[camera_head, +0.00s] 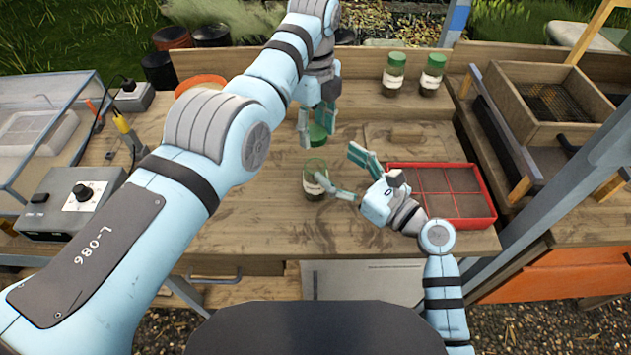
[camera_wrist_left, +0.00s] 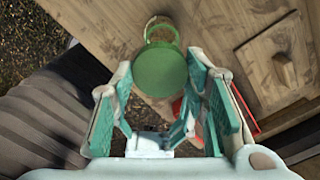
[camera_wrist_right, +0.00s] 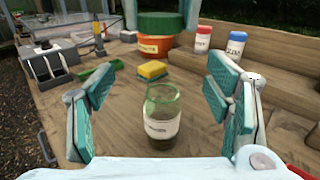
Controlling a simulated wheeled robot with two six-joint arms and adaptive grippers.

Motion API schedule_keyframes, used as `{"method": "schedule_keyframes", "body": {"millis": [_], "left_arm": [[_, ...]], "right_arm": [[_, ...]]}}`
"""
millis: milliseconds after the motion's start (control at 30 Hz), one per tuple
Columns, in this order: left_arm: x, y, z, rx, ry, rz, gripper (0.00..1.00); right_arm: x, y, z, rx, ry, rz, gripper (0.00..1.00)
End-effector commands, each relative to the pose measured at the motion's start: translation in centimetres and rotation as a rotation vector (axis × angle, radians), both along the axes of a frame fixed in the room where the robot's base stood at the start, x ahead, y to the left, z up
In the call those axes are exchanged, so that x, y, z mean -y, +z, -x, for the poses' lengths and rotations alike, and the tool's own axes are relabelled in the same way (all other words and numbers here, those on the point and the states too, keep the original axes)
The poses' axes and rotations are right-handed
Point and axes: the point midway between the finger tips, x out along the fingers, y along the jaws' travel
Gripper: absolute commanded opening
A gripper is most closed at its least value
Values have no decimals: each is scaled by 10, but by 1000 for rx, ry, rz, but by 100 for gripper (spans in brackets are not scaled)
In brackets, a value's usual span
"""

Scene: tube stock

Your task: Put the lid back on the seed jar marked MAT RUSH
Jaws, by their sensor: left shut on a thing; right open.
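The open glass seed jar (camera_head: 316,188) stands upright on the bench, its top uncovered. Its white label shows in the right wrist view (camera_wrist_right: 162,128), too blurred to read surely. Its rim shows beyond the lid in the left wrist view (camera_wrist_left: 160,28). My left gripper (camera_head: 318,118) is shut on the green lid (camera_head: 318,134), holding it above the bench, behind the jar in the head view. The lid also shows in the left wrist view (camera_wrist_left: 160,72) and right wrist view (camera_wrist_right: 161,22). My right gripper (camera_head: 348,172) is open and low, its fingers either side of the jar in its wrist view.
Two green-lidded jars (camera_head: 394,76) (camera_head: 432,77) stand at the back. A red compartment tray (camera_head: 492,206) lies right of my right gripper. A yellow sponge (camera_wrist_right: 152,69) and an orange pot (camera_wrist_right: 154,45) show beyond the jar.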

Motion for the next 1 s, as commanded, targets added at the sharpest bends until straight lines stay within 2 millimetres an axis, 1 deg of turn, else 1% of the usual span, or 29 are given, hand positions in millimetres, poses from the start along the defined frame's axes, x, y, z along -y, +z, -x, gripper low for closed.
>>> {"method": "schedule_keyframes", "body": {"millis": [167,467,500,700,833,1000], "left_arm": [[1,0,0,-1,-1,-1,33],[2,1,0,1,-3,-1,33],[2,0,0,1,-3,-1,33],[2,0,0,0,-3,0,33],[2,0,0,0,-3,0,33],[2,0,0,0,-3,0,33]], "right_arm": [[1,-22,0,-4,-2,1,72],[2,-82,0,-5,-5,2,72],[-5,-78,-8,1,-5,-1,72],[-32,-77,-35,1,-4,1,72],[-44,-77,-47,1,-5,2,72],[-50,-77,-53,0,-4,3,72]]}}
